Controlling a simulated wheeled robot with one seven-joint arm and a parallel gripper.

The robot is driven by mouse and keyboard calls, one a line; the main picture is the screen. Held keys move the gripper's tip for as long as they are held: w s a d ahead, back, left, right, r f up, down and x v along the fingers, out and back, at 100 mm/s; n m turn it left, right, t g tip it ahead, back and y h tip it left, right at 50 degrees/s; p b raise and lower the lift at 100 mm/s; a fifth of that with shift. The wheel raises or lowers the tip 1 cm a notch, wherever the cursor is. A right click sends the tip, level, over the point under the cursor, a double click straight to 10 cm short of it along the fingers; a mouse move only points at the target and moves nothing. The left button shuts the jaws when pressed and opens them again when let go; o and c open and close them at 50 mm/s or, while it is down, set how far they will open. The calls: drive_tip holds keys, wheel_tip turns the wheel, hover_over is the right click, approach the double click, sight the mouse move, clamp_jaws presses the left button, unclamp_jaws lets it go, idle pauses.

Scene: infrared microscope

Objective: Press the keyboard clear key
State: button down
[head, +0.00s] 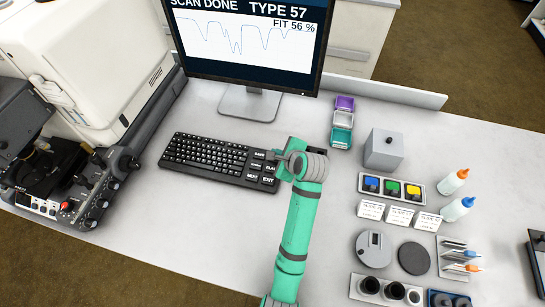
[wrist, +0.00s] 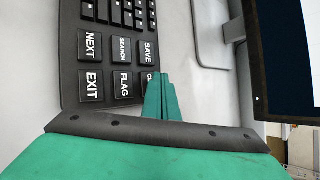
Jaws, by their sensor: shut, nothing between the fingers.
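The black keyboard (head: 205,157) lies on the white bench below the monitor. Its large labelled keys are at its right end, and they also show in the wrist view, reading NEXT, EXIT, SEARCH, FLAG and SAVE. The clear key (wrist: 150,79) shows only the letters "CL" there; the rest is hidden behind my fingers. My gripper (wrist: 163,80) is shut and empty, its green fingertips over or at the right part of that key. I cannot tell whether they touch it. In the head view my gripper (head: 275,155) covers the keyboard's upper right corner.
The monitor (head: 245,40) reads "SCAN DONE", "TYPE 57" and "FIT 56 %"; its stand is behind the keyboard. Colored trays (head: 342,118), a grey box (head: 384,150) and a button panel (head: 391,188) stand to the right. A control unit (head: 95,195) is at left.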

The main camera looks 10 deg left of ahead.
drive_tip(key=shift+s+d+f, duration=0.1)
drive_tip(key=shift+d+f, duration=0.15)
drive_tip(key=shift+d, duration=0.05)
drive_tip(key=shift+a, duration=0.2)
drive_tip(key=shift+f, duration=0.35)
idle(0.6)
drive_tip(key=shift+d+r, duration=0.1)
drive_tip(key=shift+r, duration=0.7)
